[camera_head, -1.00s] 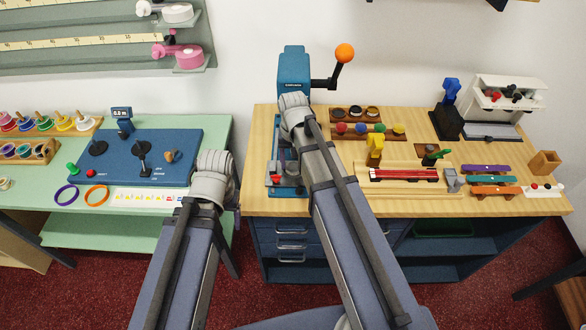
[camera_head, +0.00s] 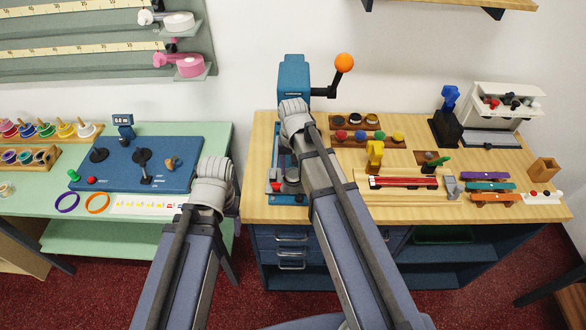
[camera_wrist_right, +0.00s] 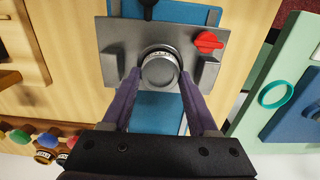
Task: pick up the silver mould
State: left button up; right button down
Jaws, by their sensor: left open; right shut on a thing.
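The silver mould (camera_wrist_right: 160,70) is a round metal piece in the middle of the right wrist view. My right gripper (camera_wrist_right: 160,76) is shut on it, with one purple finger on each side. The mould is over a grey plate (camera_wrist_right: 113,68) with raised blocks at either side and a red knob. I cannot tell whether it touches the plate. The fingers of my left gripper do not show; only my left arm does.
The press has a crank with an orange ball (camera_head: 344,62). Right of my arm are a yellow piece (camera_head: 375,156), a red-striped tray (camera_head: 404,182) and coloured bars (camera_head: 488,187). A green table (camera_head: 225,140) with a blue board (camera_head: 190,150) stands at the left.

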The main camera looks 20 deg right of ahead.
aim_at(293, 172)
notch_tip(293, 172, up, 17)
jog(key=p, duration=1.7)
jog(key=shift+r, duration=0.2)
